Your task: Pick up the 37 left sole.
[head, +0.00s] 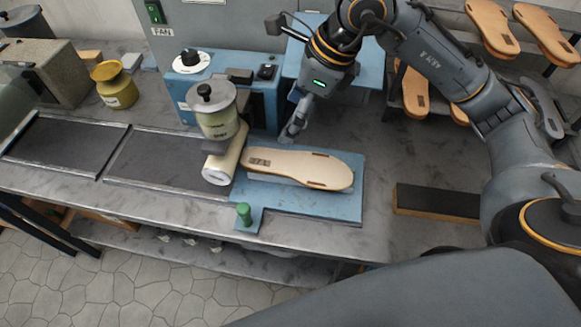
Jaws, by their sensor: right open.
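A tan sole (300,168) lies lengthwise over a blue plate (345,208) on the grey workbench. A dark printed mark shows at its left end, too small to read, so I cannot tell if it is the 37 left. My right gripper (293,127) comes down from the top, with its fingers open and pointing down. It is just behind the sole, appears apart from it, and holds nothing. My left gripper is not in view. More tan soles stand on a rack (552,88) at the upper right.
A green knob (243,211) sits at the plate's front corner. A dark block (437,202) lies to the right. A yellow pot (116,88) stands at the left.

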